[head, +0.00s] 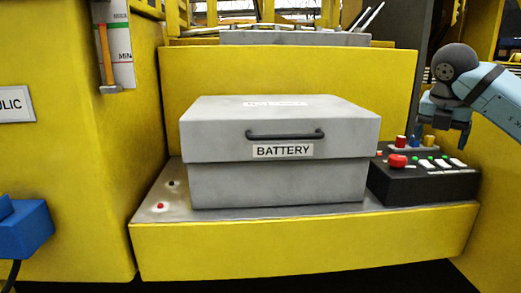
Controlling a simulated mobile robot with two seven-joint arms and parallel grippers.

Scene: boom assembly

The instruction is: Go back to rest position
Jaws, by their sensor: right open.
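My right arm comes in from the right edge. My right gripper (443,132) is dark, points down and is open, with nothing seen between its fingers. It is in front of or above the far right part of the black control box (425,185), which has a red knob (397,161) and several small buttons. How much height lies between them is hard to tell. My left gripper is not in view.
A grey box labelled BATTERY (265,185) sits with its lid down on the yellow step (300,245). A blue box (25,230) with a black cable is at the lower left. A level gauge (115,45) is on the yellow wall at the upper left.

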